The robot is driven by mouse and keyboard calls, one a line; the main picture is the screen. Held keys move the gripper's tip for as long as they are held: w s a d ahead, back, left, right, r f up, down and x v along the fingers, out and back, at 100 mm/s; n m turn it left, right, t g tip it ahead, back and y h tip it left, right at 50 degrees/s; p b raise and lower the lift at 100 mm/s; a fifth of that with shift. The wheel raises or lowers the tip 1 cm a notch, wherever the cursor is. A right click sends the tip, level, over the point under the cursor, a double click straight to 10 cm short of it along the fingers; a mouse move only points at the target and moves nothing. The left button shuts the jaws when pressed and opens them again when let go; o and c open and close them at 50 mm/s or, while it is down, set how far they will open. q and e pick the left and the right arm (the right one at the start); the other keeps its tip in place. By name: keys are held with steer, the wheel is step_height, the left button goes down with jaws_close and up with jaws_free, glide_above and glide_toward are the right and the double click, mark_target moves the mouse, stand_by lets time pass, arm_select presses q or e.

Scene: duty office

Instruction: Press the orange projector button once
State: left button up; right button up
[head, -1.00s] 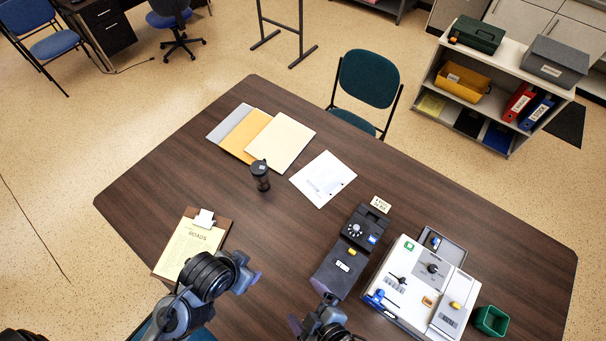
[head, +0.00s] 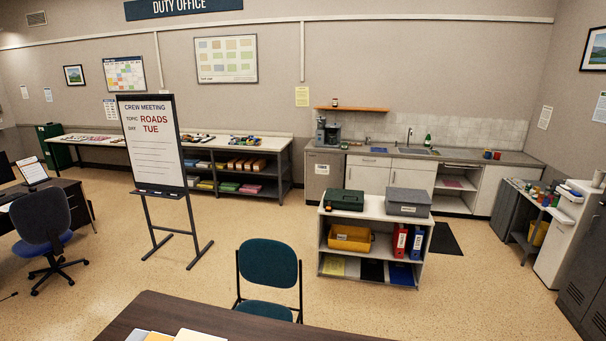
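No projector and no orange button show in the head view now. Only the far edge of the dark wooden table (head: 260,323) is in view at the bottom, with the tops of a few paper folders (head: 175,335) on it. The devices on the table are out of the picture. Neither of my grippers is in view.
A dark teal chair (head: 268,270) stands at the table's far side. A white shelf unit (head: 425,232) with boxes and binders stands beyond it. A flip chart reading "CREW MEETING, ROADS, TUE" (head: 155,150) stands at left. A counter with a sink (head: 400,152) runs along the back wall. Open floor lies between.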

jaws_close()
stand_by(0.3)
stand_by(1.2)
